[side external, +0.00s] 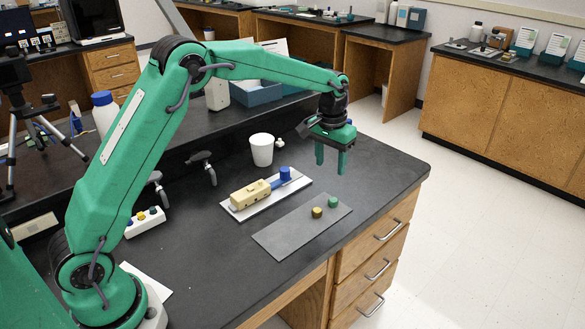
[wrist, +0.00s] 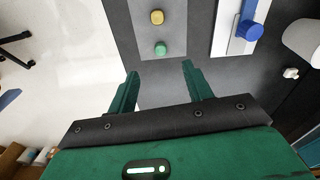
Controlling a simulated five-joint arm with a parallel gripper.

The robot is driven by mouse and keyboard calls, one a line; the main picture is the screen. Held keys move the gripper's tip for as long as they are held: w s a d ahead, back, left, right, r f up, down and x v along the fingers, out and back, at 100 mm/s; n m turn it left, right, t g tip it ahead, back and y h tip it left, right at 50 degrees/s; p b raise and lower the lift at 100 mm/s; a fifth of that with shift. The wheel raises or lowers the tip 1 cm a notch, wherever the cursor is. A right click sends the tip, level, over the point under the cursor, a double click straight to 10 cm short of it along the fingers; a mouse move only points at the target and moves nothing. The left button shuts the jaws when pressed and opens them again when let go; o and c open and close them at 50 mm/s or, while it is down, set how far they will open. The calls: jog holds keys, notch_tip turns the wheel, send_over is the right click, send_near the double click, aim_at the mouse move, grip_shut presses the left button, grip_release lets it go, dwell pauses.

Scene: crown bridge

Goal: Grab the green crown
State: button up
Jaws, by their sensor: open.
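The green crown (side external: 333,202) is a small piece standing on a grey mat (side external: 285,236) on the black bench. A gold crown (side external: 317,212) stands close beside it on the same mat. In the wrist view the green crown (wrist: 160,48) is ahead of my fingertips, with the gold crown (wrist: 157,17) beyond it. My gripper (side external: 331,170) is open and empty, fingers pointing down, above the bench and apart from the green crown. In the wrist view my two fingers (wrist: 159,75) are spread wide with nothing between them.
A white board (side external: 240,213) with a tan block (side external: 250,194) and a blue piece (side external: 285,174) lies beside the mat. A white cup (side external: 262,150) stands behind it. The bench's edge and drawers are close on the right. The bench in front of the mat is clear.

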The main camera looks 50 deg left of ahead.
send_over(333, 199)
jog(key=shift+g, duration=0.3)
jog(key=f, duration=0.5)
jog(key=shift+w+d+f, duration=0.1)
jog(key=shift+d, duration=0.1)
jog(key=shift+f, duration=1.3)
jog(key=shift+a+f, duration=0.1)
jog(key=shift+f, duration=2.5)
jog(key=c, duration=1)
